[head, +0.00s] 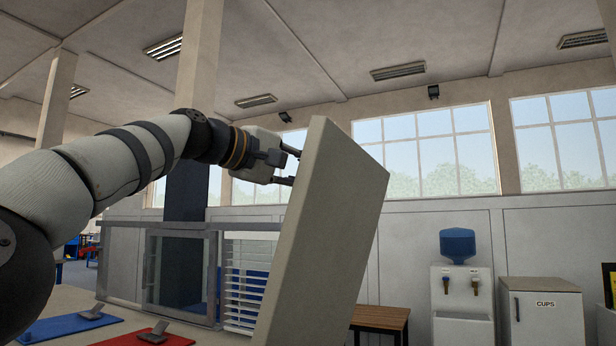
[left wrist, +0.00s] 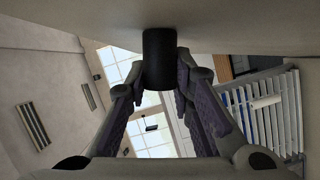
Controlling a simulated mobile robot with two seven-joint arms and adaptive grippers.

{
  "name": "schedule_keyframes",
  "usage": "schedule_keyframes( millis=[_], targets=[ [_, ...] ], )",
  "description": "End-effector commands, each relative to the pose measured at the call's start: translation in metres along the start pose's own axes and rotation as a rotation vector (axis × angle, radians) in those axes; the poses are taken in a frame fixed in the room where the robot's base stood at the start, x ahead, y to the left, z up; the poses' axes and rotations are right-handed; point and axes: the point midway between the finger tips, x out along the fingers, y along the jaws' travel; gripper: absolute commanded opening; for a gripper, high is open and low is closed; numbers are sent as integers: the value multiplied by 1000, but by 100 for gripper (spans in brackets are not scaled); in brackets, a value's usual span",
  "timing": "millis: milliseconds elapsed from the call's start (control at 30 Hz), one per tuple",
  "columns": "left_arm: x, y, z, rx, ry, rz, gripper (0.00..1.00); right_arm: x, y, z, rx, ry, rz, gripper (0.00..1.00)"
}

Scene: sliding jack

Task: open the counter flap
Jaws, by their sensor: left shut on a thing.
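The counter flap is a thick beige panel (head: 325,235) that stands steeply raised and leans slightly to the right in the head view. My left gripper (head: 290,166) reaches its left face near the top. In the left wrist view the flap's beige surface (left wrist: 220,28) fills the top, and a short black cylindrical knob (left wrist: 158,58) sticks out from it. The fingers of my left gripper (left wrist: 160,78) are on both sides of the knob, shut on it. My right gripper is not in view.
A blue board (head: 62,328) and a red board (head: 150,336) lie on the counter at lower left. A framed glass partition (head: 182,270) stands behind them. Beyond the flap are a wooden table (head: 381,318), a water dispenser (head: 460,290) and a cups cabinet (head: 542,312).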

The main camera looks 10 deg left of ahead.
Motion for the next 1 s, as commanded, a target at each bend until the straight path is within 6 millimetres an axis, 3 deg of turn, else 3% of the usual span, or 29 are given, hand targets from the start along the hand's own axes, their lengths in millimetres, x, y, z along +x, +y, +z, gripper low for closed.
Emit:
schedule_keyframes(
  millis=[567, 600, 667, 1000],
  targets=[
    [-2, 2, -2, -16, 2, 8, 0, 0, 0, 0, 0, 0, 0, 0],
    [-2, 2, -2, -16, 2, 8, 31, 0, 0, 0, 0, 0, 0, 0],
    [-2, 2, -2, -15, 1, 8, 43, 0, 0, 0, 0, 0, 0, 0],
    [-3, 1, -2, -13, 1, 6, 43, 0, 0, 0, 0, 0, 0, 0]
  ],
)
